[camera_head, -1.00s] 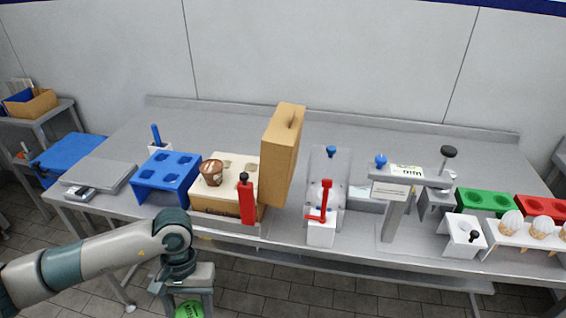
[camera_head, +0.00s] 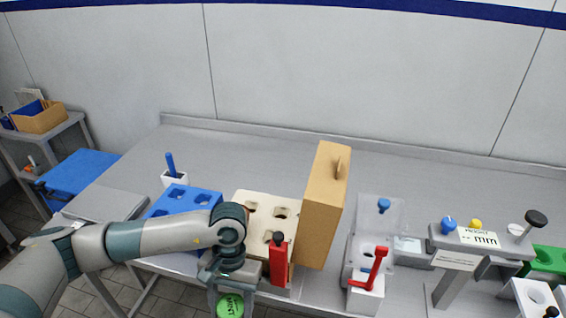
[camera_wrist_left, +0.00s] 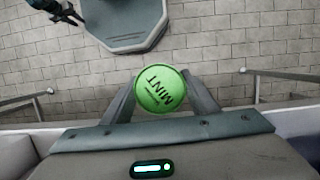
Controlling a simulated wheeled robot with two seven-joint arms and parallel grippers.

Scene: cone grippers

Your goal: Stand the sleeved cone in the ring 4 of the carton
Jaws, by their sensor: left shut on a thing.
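The sleeved cone shows its green lid marked MINT (camera_wrist_left: 160,90) in the left wrist view, between the fingers of my left gripper (camera_wrist_left: 160,95). In the head view the green lid (camera_head: 230,305) is at the bottom edge, in my left gripper (camera_head: 230,298), in front of the carton. The cone's sleeve below the lid is hidden. The carton (camera_head: 262,198) is a box with a cream top and several round openings. My left wrist covers its left part. I cannot read any ring numbers. My right gripper is not in view.
A tall tan panel (camera_head: 322,215) stands at the carton's right side. A red block with a black knob (camera_head: 278,262) is at its front. A blue rack (camera_head: 190,198) is on the left. A red-handled white device (camera_head: 367,290) and a measuring stand (camera_head: 460,258) are to the right.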

